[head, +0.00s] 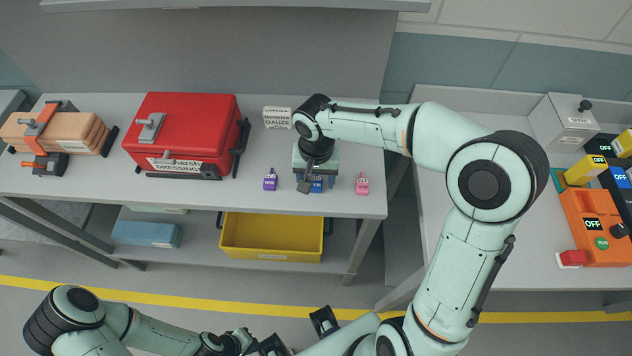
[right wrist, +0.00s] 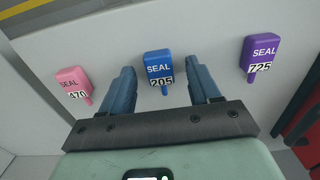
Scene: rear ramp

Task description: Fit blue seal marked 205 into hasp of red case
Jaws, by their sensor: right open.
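The blue seal marked 205 (right wrist: 159,66) lies on the grey shelf top between the two fingers of my right gripper (right wrist: 163,82); no contact shows. In the head view, the blue seal (head: 317,186) is partly hidden by my right gripper (head: 309,184), which is open and points down over it. The red case (head: 205,108) stands closed to the left, with a grey lever on its lid and a dark fitting, perhaps the hasp, low on its front (head: 210,172). My left gripper (head: 270,345) is low at the bottom edge, too unclear to read.
A purple seal marked 725 (right wrist: 260,53) and a pink seal marked 470 (right wrist: 74,82) flank the blue one. A white gauze box (head: 277,118) stands behind. A yellow bin (head: 272,238) sits on the lower shelf.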

